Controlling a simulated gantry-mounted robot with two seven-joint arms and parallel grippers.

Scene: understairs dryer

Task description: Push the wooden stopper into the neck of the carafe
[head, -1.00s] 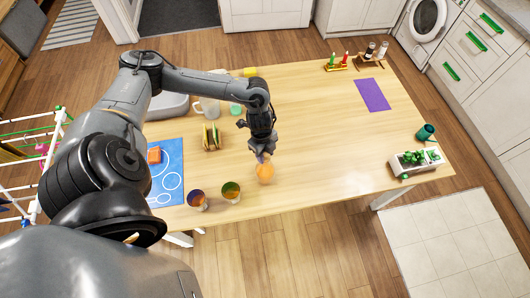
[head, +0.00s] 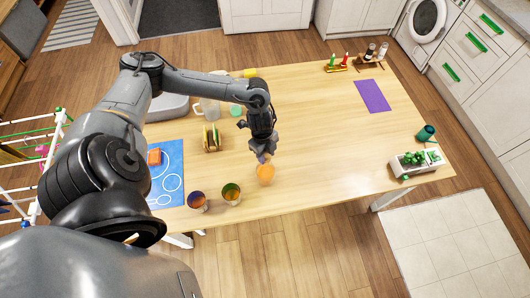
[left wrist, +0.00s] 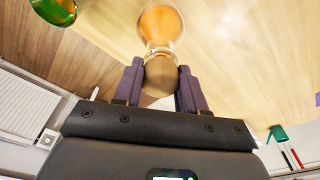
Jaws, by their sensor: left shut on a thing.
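The carafe (head: 265,176), with orange contents, stands near the table's front edge. In the left wrist view the carafe (left wrist: 160,24) lies just beyond the fingertips. My left gripper (head: 263,157) points down above it. The gripper (left wrist: 158,82) is shut on the wooden stopper (left wrist: 160,76), a short tan cylinder between its two fingers. The stopper is lined up with the carafe's neck at its far end. I cannot tell how deep it sits in the neck. My right gripper is not in view.
Two coloured cups (head: 231,194) stand left of the carafe near the front edge. A sandwich-like holder (head: 212,138) and a blue mat (head: 168,180) lie further left. A planter (head: 415,164) and a purple mat (head: 372,96) are on the right. The table middle is clear.

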